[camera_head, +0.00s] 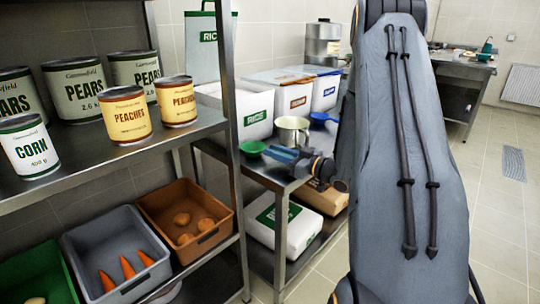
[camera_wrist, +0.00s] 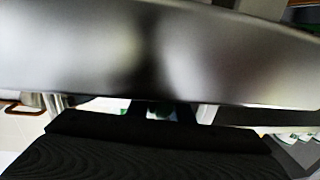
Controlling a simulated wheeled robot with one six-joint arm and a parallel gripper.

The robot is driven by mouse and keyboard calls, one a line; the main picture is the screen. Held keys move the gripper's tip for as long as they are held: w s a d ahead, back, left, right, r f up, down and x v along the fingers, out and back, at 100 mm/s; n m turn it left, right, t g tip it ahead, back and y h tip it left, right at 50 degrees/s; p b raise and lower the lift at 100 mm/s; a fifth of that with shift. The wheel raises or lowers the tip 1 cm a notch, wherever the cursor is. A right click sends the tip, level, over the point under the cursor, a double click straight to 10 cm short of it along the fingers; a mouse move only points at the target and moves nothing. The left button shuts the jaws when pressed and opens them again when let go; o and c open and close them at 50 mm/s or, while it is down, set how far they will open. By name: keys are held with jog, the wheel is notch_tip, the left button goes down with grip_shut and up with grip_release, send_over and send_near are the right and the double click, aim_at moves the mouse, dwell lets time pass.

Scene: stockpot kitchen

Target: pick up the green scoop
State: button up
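The green scoop (camera_head: 252,148) sits at the front left of the steel table, below the white RICE bin, in the head view. Its bowl shows; I cannot make out its handle. My gripper (camera_head: 282,155) is just right of the scoop, low over the table's front edge, with its blue-grey fingers toward the scoop. I cannot tell whether they touch it or how wide they are apart. In the wrist view a blurred grey surface fills the upper part, and the scoop cannot be made out with certainty.
A metal pot (camera_head: 292,131) and a blue scoop (camera_head: 322,118) stand behind my gripper. White bins (camera_head: 247,108) line the table's back. A steel shelf (camera_head: 110,153) with cans and crates is at left. A white sack (camera_head: 287,225) lies below the table (camera_head: 262,172).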

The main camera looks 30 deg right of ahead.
grip_shut()
jog(key=shift+r, duration=0.1)
